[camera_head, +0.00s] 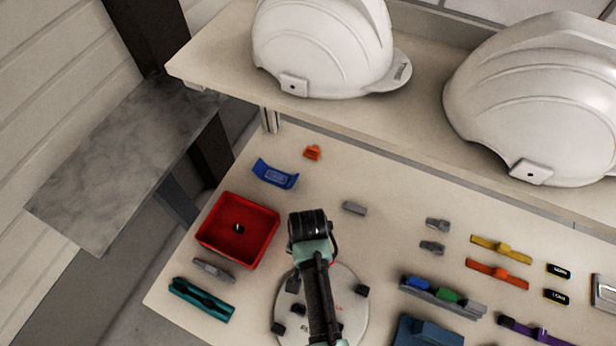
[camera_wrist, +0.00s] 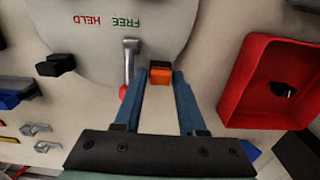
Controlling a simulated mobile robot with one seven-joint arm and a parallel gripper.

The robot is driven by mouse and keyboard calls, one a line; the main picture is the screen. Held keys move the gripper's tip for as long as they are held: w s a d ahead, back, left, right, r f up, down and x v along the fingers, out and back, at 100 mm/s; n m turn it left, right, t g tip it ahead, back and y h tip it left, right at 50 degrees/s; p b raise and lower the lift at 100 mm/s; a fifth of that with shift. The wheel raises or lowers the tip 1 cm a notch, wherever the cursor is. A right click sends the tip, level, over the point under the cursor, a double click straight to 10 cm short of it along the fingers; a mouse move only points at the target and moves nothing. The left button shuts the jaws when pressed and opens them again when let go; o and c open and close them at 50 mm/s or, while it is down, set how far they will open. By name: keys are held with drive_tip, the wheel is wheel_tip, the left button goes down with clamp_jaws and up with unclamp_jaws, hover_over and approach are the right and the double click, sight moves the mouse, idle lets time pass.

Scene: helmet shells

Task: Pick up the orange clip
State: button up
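A small orange clip (camera_head: 312,152) lies on the table's back left, beyond the blue cradle-shaped piece (camera_head: 275,174). My gripper (camera_head: 311,255) points down over the far edge of the pale round plate (camera_head: 347,318), and my arm hides its fingertips in the head view. In the wrist view the two blue fingers (camera_wrist: 160,76) stand apart. A small orange block with a dark top (camera_wrist: 160,75) shows between or just beyond their tips, at the plate's rim. I cannot tell whether it touches them, or whether it is a clip.
A red tray (camera_head: 206,238) stands left of my gripper, with a small dark part inside. A teal piece (camera_head: 201,299) lies in front of it. A yellow strip (camera_head: 500,249) and an orange strip (camera_head: 497,274) lie at right. White helmets (camera_head: 322,45) sit on the raised back shelf.

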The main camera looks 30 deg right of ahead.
clamp_jaws()
drive_tip(key=shift+r, duration=0.15)
